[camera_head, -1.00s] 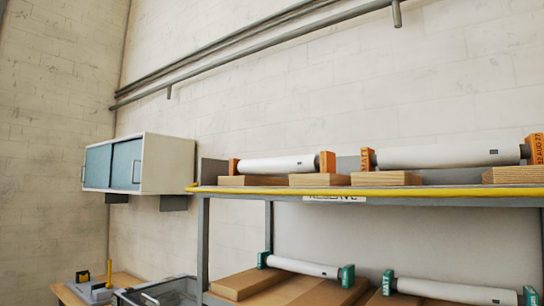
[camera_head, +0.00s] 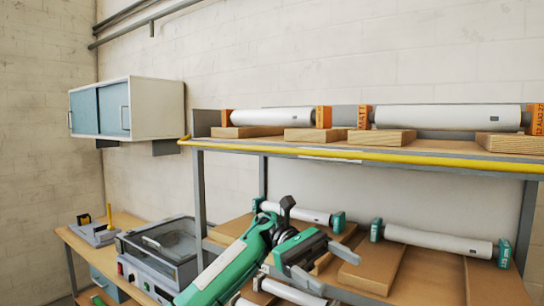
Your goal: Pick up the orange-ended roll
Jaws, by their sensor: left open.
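Two white rolls with orange end blocks lie on the upper shelf. The left orange-ended roll (camera_head: 272,116) is the shorter in view, and the right orange-ended roll (camera_head: 448,117) has lettering on its blocks. Both rest on wooden blocks behind a yellow front rail. My left gripper (camera_head: 327,267) comes in on a green arm from below. It is open and empty, in front of the lower shelf and below both orange-ended rolls. My right gripper is out of view.
Green-ended rolls (camera_head: 438,240) lie on the lower shelf on wooden boards, partly hidden by my arm. The yellow rail (camera_head: 400,157) edges the upper shelf. A laminator (camera_head: 160,255) stands on a table at left. A wall cabinet (camera_head: 127,109) hangs above it.

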